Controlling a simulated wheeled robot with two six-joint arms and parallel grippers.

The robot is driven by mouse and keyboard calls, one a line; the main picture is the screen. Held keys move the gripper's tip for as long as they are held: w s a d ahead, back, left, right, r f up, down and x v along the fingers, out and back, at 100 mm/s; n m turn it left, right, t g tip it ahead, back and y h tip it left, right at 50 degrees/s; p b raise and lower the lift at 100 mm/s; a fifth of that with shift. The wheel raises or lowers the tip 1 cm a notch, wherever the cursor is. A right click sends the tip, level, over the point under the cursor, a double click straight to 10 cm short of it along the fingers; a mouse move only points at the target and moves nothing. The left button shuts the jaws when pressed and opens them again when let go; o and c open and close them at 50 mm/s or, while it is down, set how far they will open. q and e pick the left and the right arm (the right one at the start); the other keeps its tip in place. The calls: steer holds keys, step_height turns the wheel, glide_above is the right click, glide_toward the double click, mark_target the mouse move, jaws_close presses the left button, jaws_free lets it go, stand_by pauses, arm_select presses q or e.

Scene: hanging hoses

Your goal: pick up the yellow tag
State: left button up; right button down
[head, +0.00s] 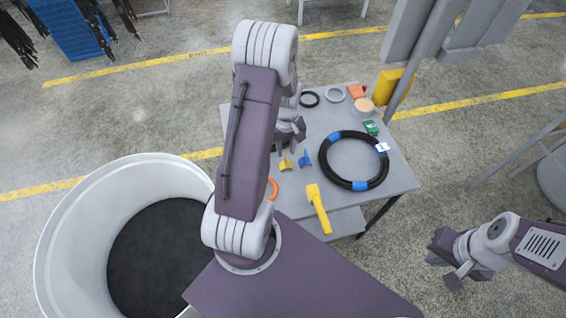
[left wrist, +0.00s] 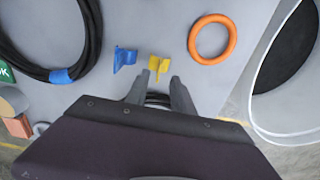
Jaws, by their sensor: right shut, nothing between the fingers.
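The yellow tag (head: 286,164) is a small upright piece on the grey table, beside a similar blue tag (head: 305,158). In the left wrist view the yellow tag (left wrist: 159,66) is just beyond my fingertips and roughly centred between them, with the blue tag (left wrist: 124,59) to its left. My left gripper (left wrist: 158,88) is open and empty, with its fingers apart. In the head view my left gripper (head: 285,148) is partly hidden by my arm, right by the yellow tag. My right gripper (head: 457,276) is shut and empty, off the table at the lower right.
The table (head: 350,235) also holds a big black hose coil (head: 328,169), an orange ring (left wrist: 212,39), a yellow-handled tool (head: 318,208), and small black and grey rings. A large white bin (head: 60,235) stands left. A post rises at the table's back right.

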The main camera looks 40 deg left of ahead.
mark_target(286, 163)
arm_select(q)
steer(key=shift+a+f, duration=0.15)
steer(key=shift+f, duration=0.35)
step_height(286, 163, down, 4)
steer(key=shift+w+f+p, duration=0.15)
steer(key=shift+f+p, duration=0.1)
steer(key=shift+p, duration=0.2)
jaws_close()
